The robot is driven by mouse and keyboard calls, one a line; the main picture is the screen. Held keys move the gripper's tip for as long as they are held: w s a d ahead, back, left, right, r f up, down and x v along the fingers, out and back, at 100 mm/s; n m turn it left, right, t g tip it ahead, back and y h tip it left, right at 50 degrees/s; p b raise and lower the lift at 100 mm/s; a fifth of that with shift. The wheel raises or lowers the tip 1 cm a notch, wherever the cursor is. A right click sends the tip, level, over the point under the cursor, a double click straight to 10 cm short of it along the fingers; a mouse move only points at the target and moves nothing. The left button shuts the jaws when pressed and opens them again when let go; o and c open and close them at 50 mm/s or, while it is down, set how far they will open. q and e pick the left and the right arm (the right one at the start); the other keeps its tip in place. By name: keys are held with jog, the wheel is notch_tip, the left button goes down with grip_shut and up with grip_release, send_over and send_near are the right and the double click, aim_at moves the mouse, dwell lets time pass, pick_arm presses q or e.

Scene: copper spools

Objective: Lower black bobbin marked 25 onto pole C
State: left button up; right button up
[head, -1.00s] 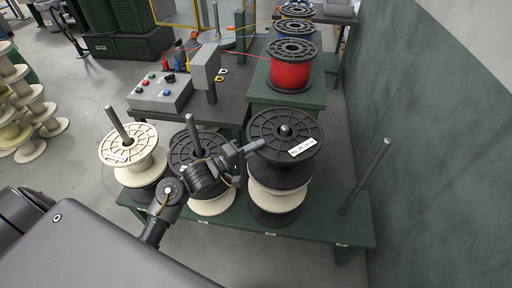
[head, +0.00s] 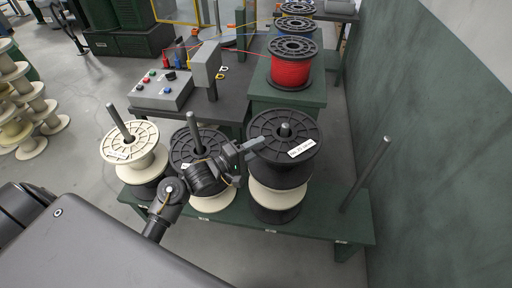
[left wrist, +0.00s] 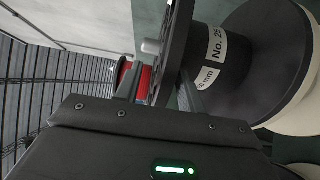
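The black bobbin marked 25 (head: 286,155) is around pole C (head: 285,128), whose tip pokes out of its upper flange. It appears upright and resting on a white spool (head: 278,197). In the left wrist view the black bobbin (left wrist: 222,58) shows its "No. 25" label on the core. My left gripper (head: 254,148) is at the left rim of its upper flange. Its fingers are spread, with the flange edge between them; the left wrist view shows a gap between the fingers (left wrist: 160,88). My right gripper is not in view.
A cream spool (head: 130,145) and another black bobbin (head: 190,146) sit on poles to the left on the green bench (head: 325,228). A bare pole (head: 368,172) stands right. A red-wound spool (head: 291,68) and control box (head: 163,90) are behind. A green wall (head: 430,150) bounds the right.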

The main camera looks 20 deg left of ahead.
pick_arm(q)
jog(key=shift+s+a+f, duration=0.1)
jog(key=shift+s+f, duration=0.05)
jog(key=shift+f, duration=0.05)
jog(key=b+v, duration=0.1)
jog(key=v, duration=0.9)
jog(key=shift+s, duration=0.2)
jog(key=shift+a, duration=0.15)
